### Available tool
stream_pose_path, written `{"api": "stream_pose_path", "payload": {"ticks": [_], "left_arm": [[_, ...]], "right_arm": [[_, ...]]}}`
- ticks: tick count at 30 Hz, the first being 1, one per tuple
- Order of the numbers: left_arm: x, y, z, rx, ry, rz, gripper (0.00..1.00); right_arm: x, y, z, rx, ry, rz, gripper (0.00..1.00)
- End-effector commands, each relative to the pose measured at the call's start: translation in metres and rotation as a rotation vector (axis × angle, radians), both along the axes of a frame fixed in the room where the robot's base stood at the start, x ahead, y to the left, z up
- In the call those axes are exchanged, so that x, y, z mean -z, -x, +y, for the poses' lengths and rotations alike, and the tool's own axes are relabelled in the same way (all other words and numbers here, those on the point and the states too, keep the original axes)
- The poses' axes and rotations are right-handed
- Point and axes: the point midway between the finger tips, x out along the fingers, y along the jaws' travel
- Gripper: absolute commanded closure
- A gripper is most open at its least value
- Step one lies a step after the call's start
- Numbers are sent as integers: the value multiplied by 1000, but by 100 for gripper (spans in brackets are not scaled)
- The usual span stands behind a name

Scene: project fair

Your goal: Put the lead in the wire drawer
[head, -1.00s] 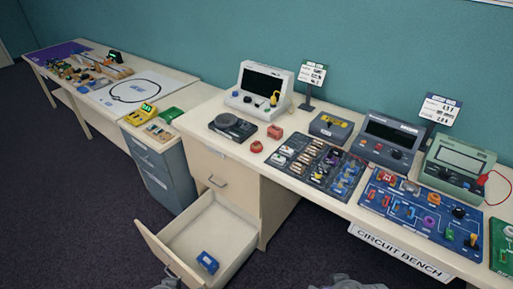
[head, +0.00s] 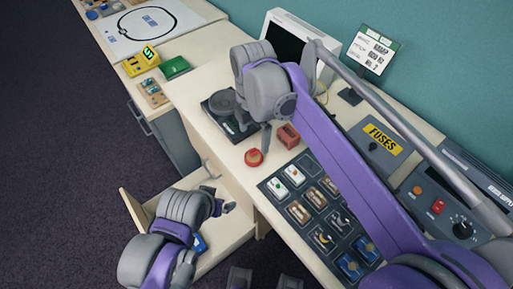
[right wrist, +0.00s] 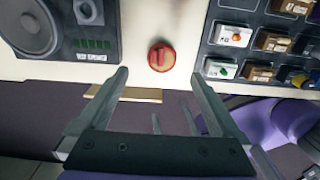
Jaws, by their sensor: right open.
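The open drawer (head: 232,232) sticks out below the bench at lower left in the head view. A blue item (head: 199,244) lies in it, partly hidden by my left arm. I cannot make out a lead in the current views. My right gripper (head: 264,138) points down over the bench edge near a red round button (head: 254,158). In the right wrist view my right gripper (right wrist: 158,78) is open and empty, with the red button (right wrist: 161,56) beyond its fingertips. My left gripper (head: 222,200) is over the drawer; its jaws are too small and dark to read.
A black speaker unit (head: 222,108), a red block (head: 288,136) and a dark component tray (head: 308,208) stand close to the right gripper. A white oscilloscope (head: 290,45) and fuse box (head: 378,143) stand behind. Floor at left is clear.

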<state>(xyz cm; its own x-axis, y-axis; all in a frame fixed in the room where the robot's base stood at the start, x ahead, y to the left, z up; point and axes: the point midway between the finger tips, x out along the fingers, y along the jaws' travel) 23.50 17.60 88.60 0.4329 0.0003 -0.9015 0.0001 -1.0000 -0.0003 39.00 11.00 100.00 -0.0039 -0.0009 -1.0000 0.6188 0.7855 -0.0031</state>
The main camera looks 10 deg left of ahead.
Motion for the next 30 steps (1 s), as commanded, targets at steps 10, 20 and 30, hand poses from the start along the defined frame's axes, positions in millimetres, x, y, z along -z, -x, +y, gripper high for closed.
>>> {"api": "stream_pose_path", "payload": {"ticks": [10,20,30], "left_arm": [[3,1,0,0,0,1,3],[5,1,0,0,0,2,3],[5,1,0,0,0,2,3]], "right_arm": [[40,0,-1,4,-1,-1,0],[84,2,-1,5,-2,-1,0],[88,2,-1,6,-2,-1,9]]}}
